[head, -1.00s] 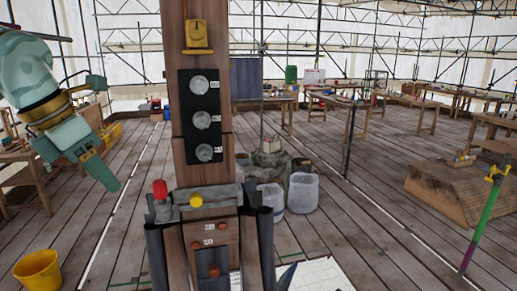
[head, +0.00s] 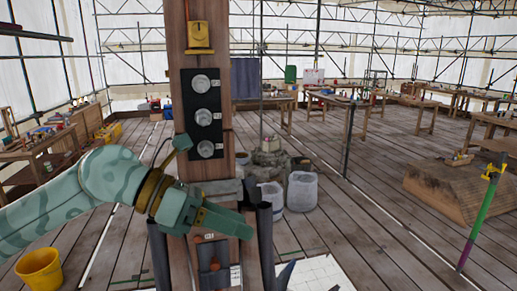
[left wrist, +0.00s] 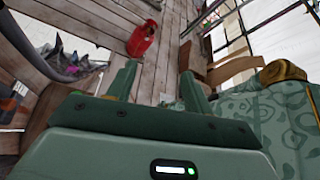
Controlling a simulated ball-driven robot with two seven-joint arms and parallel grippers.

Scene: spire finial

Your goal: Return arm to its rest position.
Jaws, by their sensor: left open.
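My left arm reaches in from the left in the head view. Its gripper (head: 238,222) is in front of the lower part of the wooden post (head: 205,150) and covers part of the grey fitting there. In the left wrist view my left gripper (left wrist: 158,88) has its fingers apart with nothing held between them. I cannot tell from the head view whether it touches the post. My right gripper is not in view.
The post carries a black panel with round grey discs (head: 203,113) and a yellow fitting (head: 200,37). A yellow bucket (head: 39,270) stands at lower left. Pale sacks (head: 302,191) stand behind the post. A red object (left wrist: 143,38) shows in the left wrist view. Floor at right is mostly open.

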